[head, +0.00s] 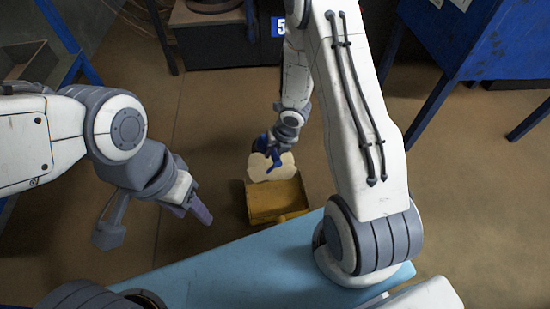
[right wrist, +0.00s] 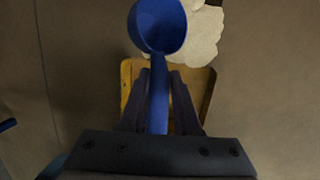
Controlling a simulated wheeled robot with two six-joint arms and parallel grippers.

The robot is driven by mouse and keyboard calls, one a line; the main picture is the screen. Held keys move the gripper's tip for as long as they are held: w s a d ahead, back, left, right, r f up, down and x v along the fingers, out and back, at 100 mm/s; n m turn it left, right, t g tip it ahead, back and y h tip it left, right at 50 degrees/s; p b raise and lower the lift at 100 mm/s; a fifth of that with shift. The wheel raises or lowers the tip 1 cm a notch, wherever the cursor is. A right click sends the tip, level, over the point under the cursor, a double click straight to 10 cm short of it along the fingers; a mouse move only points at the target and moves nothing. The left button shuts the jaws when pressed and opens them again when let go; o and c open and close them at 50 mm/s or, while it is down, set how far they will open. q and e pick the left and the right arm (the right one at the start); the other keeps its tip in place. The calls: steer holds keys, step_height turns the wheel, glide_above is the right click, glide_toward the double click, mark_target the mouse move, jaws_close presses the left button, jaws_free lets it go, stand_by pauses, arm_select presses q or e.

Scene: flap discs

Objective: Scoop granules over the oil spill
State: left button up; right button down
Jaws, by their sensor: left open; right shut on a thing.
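A blue scoop (right wrist: 158,95) with a round bowl is held by its handle between the fingers of my right gripper (right wrist: 158,78). In the head view, my right gripper (head: 272,148) hangs over a pale, lumpy-edged patch (head: 268,168) by a yellow box. The patch also shows beyond the box in the right wrist view (right wrist: 205,38), partly hidden by the scoop. It looks like pale granules; I see no dark oil. The bowl shows blue inside, with no granules visible in it. My left gripper (head: 197,212) is open and empty, left of the box.
The yellow box (head: 262,205) stands on the brown floor near a light blue surface (head: 235,270); its contents are unclear. A blue-framed bench (head: 480,45) is at upper right, and a dark cabinet (head: 225,45) at the back. Floor left of the box is clear.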

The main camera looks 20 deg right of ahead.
steer(key=shift+a+r+n+h+b, duration=0.25)
steer(key=shift+h+b, duration=0.5)
steer(key=shift+b, duration=1.15)
steer(key=shift+a+r+n+h+b, duration=0.15)
steer(key=shift+n+h+b, duration=0.4)
steer(key=shift+b, duration=1.3)
steer(key=shift+a+r+h+b, duration=0.2)
steer(key=shift+r+h+b, duration=0.3)
steer(key=shift+h, duration=0.2)
steer(key=shift+a+r+n+t+h+p, duration=0.15)
steer(key=shift+r+h+p, duration=0.2)
steer(key=shift+r+h, duration=0.4)
steer(key=shift+a+r+n+t+h+p, duration=0.1)
steer(key=shift+r+n+h+p, duration=0.1)
steer(key=shift+r+h+p, duration=0.35)
steer(key=shift+a+r+n+t+h+p, duration=0.1)
steer(key=shift+r+n+h+p, duration=0.1)
steer(key=shift+r+h, duration=0.65)
